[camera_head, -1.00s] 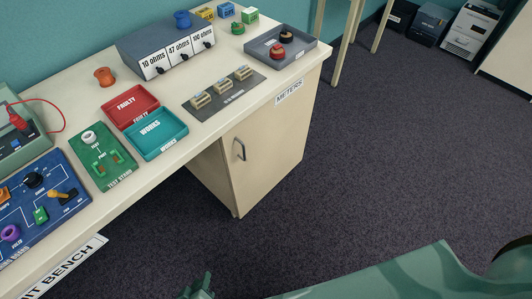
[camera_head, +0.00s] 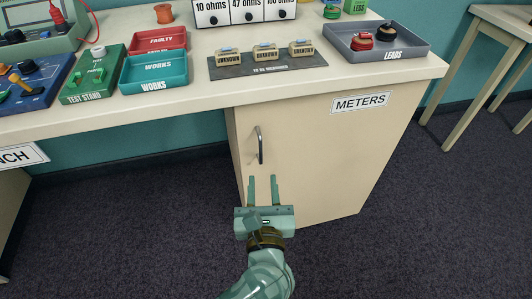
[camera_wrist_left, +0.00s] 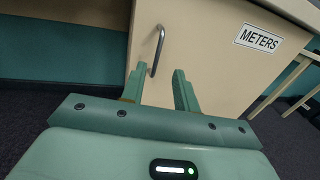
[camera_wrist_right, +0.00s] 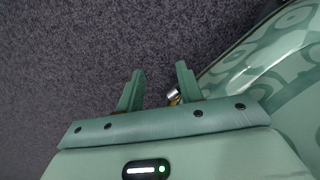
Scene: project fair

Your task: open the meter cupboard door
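The meter cupboard (camera_head: 330,160) stands under the bench and carries a METERS label (camera_head: 361,103). Its cream door is shut. A dark vertical bar handle (camera_head: 260,146) sits near the door's left edge; it also shows in the left wrist view (camera_wrist_left: 158,50). My left gripper (camera_head: 263,180) is open and empty, in front of the door, with its fingertips just below the handle in the picture and apart from it. My right gripper (camera_wrist_right: 157,76) is open and empty over the dark carpet, seen only in its wrist view.
A wooden table (camera_head: 497,30) stands at the right. The carpet before the cupboard is clear.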

